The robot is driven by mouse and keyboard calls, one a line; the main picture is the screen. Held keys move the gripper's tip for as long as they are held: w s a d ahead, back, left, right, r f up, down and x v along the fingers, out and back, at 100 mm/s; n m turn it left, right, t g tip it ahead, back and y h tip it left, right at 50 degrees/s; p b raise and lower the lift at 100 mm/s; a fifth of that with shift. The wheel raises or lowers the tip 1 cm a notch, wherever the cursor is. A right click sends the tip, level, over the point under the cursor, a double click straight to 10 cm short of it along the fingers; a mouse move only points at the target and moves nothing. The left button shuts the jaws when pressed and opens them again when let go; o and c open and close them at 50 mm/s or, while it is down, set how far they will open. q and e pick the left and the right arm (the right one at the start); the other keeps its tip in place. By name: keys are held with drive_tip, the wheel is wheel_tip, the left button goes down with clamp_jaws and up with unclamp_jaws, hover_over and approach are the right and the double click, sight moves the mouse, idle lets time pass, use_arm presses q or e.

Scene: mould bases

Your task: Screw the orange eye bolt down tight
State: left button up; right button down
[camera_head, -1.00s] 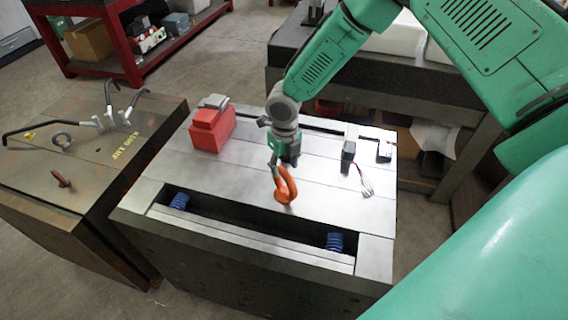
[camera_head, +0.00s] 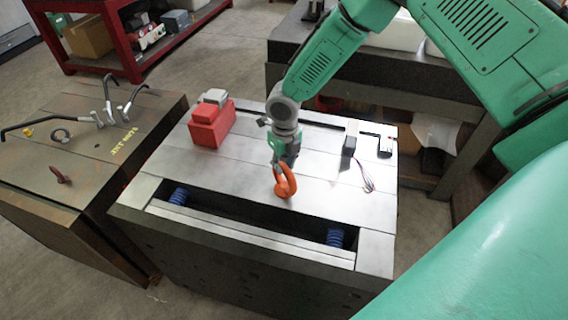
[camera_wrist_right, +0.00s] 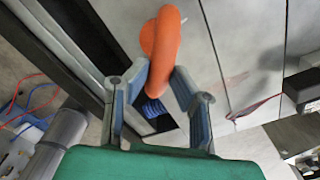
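The orange eye bolt (camera_head: 287,186) stands on the grey mould base (camera_head: 338,208), near the edge of its dark slot. Its ring rises into my right gripper (camera_head: 279,165), which comes down from above. In the right wrist view the ring (camera_wrist_right: 166,42) passes between the two fingertips (camera_wrist_right: 160,76), which close in on both sides of it. The gripper looks shut on the ring. The foot of the bolt is partly hidden, so I cannot tell how it seats. My left gripper is not in view.
A red block (camera_head: 207,130) with a grey top sits on the base at the left. A black and white block (camera_head: 350,140) with loose wires lies at the right. Blue springs (camera_head: 335,238) sit in the slot. A brown mould block (camera_head: 85,185) with rods stands at the left.

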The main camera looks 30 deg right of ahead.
drive_tip(key=shift+w+r, duration=0.1)
drive_tip(key=shift+w, duration=0.05)
drive_tip(key=m, duration=0.2)
drive_tip(key=shift+m, duration=0.4)
drive_tip(key=m, duration=0.4)
drive_tip(key=shift+m, duration=1.1)
